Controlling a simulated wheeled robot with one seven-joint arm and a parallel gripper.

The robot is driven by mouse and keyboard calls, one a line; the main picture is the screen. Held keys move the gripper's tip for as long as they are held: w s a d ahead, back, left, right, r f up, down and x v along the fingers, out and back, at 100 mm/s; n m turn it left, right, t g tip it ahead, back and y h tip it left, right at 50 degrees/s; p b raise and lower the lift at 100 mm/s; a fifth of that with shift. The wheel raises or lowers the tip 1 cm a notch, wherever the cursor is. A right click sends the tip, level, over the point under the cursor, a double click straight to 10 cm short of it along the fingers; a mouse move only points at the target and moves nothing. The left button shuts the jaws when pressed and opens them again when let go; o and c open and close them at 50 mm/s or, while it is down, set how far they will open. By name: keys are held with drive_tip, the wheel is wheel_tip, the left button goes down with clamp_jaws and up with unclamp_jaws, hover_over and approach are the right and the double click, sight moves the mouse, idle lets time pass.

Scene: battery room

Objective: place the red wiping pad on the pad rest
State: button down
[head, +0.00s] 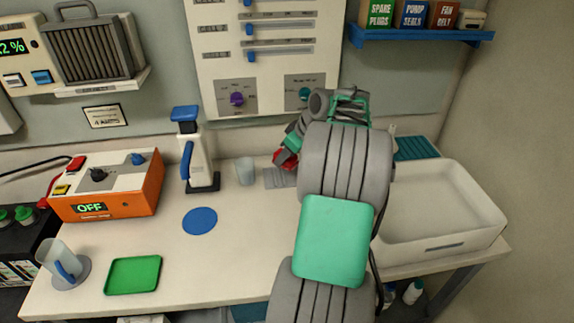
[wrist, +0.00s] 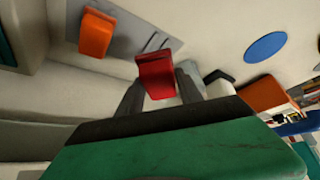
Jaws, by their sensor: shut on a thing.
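My gripper (head: 287,157) is shut on the red wiping pad (wrist: 156,72). The pad's red edge also shows in the head view (head: 279,161), mostly covered by the gripper. In the wrist view the pad is between my two fingers (wrist: 158,88). A flat grey plate with dark slots, which looks like the pad rest (wrist: 127,38), lies just beyond the pad. Its left part shows in the head view (head: 277,180); my arm hides the rest. An orange block (wrist: 96,34) is on the plate's far end in the wrist view. I cannot tell whether the red pad touches the plate.
A clear cup (head: 245,172) and a white dispenser with a blue handle (head: 197,160) stand left of the plate. A blue disc (head: 200,221) and a green tray (head: 133,275) lie nearer the front. A white basin (head: 478,190) is to the right. The front middle counter is clear.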

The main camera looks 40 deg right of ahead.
hover_over(282, 173)
drive_tip(key=s, duration=0.2)
drive_tip(key=f, duration=0.5)
drive_tip(key=shift+w+d+f+p, duration=0.15)
drive_tip(key=shift+d+p, duration=0.1)
drive_tip(key=shift+p, duration=0.15)
wheel_tip(282, 173, down, 2)
drive_tip(key=shift+f+p, duration=0.25)
drive_tip(key=shift+p, duration=0.2)
drive_tip(key=shift+f+b, duration=0.3)
drive_tip(key=shift+f, duration=0.05)
drive_tip(key=c, duration=0.8)
unclamp_jaws()
drive_tip(key=shift+r, duration=0.1)
